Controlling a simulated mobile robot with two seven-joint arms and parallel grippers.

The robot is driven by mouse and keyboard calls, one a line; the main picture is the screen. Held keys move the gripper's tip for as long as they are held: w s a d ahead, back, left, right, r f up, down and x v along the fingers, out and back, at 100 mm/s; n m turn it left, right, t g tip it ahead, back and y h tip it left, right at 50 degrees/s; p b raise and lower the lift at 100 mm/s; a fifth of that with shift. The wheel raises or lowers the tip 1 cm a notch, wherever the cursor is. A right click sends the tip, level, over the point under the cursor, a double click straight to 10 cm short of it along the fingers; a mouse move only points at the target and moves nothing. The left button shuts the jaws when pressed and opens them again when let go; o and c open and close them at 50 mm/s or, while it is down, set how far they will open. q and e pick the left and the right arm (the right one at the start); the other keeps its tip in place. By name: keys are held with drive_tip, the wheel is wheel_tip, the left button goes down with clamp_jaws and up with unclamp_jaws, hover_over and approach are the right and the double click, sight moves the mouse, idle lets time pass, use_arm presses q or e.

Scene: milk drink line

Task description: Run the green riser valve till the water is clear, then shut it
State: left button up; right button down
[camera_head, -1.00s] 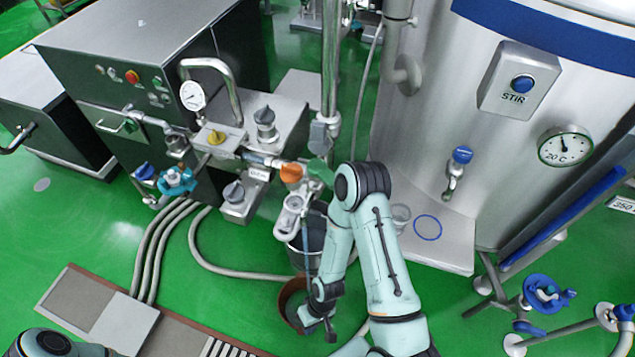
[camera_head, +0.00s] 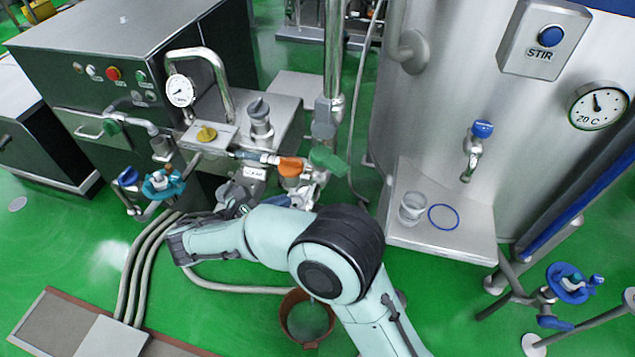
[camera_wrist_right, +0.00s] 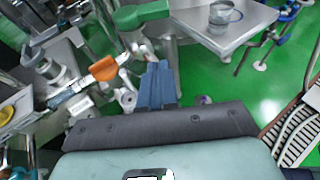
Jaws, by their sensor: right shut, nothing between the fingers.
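The green valve handle (camera_head: 328,161) sits on the vertical steel riser, right of the orange handle (camera_head: 291,167). In the right wrist view the green handle (camera_wrist_right: 140,15) is at the top and the orange handle (camera_wrist_right: 103,68) at left. My right gripper (camera_wrist_right: 158,70) is shut and empty, below the green handle and apart from it. In the head view my forearm bends left in front of the pipework and mostly hides the gripper. My left gripper is out of view.
A round brown-rimmed drain or pot (camera_head: 286,322) is in the green floor below my arm. A clear glass (camera_head: 412,207) and a blue ring (camera_head: 443,217) are on the steel shelf (camera_head: 470,240). Grey hoses (camera_head: 140,262) run along the floor at left.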

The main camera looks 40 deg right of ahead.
drive_tip(key=r, duration=0.1)
drive_tip(key=b, duration=0.1)
approach(339, 173)
drive_tip(key=w+d+f, duration=0.1)
drive_tip(key=d+f, duration=0.1)
drive_tip(key=d, duration=0.1)
drive_tip(key=w+d+f, duration=0.1)
drive_tip(key=shift+w+d+f, duration=0.3)
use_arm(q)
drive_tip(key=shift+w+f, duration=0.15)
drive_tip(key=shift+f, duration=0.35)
use_arm(e)
drive_tip(key=shift+w+d, duration=0.15)
drive_tip(key=shift+d, duration=0.4)
